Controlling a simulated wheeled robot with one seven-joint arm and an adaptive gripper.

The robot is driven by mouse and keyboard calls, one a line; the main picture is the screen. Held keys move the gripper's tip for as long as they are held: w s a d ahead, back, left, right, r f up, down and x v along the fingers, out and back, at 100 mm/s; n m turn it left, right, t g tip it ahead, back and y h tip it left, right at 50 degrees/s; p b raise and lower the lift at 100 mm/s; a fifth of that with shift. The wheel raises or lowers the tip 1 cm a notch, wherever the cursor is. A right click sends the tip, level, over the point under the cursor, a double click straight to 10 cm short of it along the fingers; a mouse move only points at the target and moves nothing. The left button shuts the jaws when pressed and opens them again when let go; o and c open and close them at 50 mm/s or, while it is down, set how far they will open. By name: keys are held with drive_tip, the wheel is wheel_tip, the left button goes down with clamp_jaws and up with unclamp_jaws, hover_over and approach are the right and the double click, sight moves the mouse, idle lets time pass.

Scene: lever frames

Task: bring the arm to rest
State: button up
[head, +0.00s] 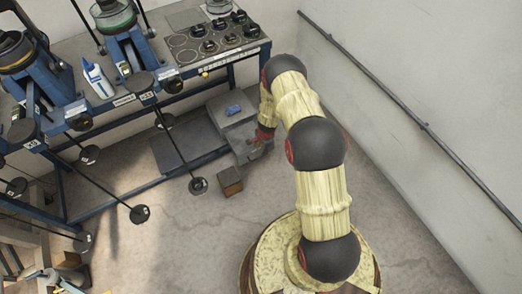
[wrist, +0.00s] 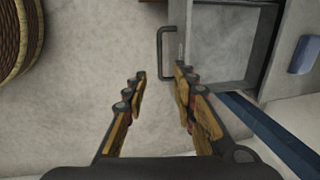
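My arm arches up and over in the head view and comes down beside a low grey cabinet (head: 232,112). My gripper (head: 260,140) is at its lower end, close to the cabinet's right side and partly hidden. In the wrist view my gripper (wrist: 161,80) is open, its two fingers apart with nothing held. A dark bar handle (wrist: 161,55) on a grey drawer-like part of the cabinet (wrist: 225,45) appears between and just beyond the fingertips. I cannot tell whether the fingers touch it.
A blue item (head: 233,110) lies on the cabinet. A brown block (head: 230,182) sits on the floor. A blue-framed workbench (head: 130,97) with lever frames and a white bottle (head: 98,80) stands left. A wall (head: 420,90) with a rail is right.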

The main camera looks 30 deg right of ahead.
idle(0.6)
drive_tip(key=s+a+r+n+g+y, duration=0.2)
drive_tip(key=s+a+r+n+g, duration=0.25)
drive_tip(key=s, duration=0.55)
drive_tip(key=s+a+r+n+t+p, duration=0.1)
drive_tip(key=s+r, duration=0.6)
drive_tip(key=r, duration=1.3)
drive_tip(key=s+a+r+n+t+h+p, duration=0.1)
drive_tip(key=s+a+r+n+t, duration=0.3)
drive_tip(key=r, duration=1.7)
drive_tip(key=s+a+r+n+t+h, duration=0.1)
drive_tip(key=s+a+r+n+t, duration=0.2)
drive_tip(key=s+r+n, duration=0.5)
wheel_tip(320, 180, up, 12)
drive_tip(key=shift+s+a+r+p, duration=0.15)
drive_tip(key=shift+s+a+p, duration=0.25)
drive_tip(key=shift+s+a, duration=0.35)
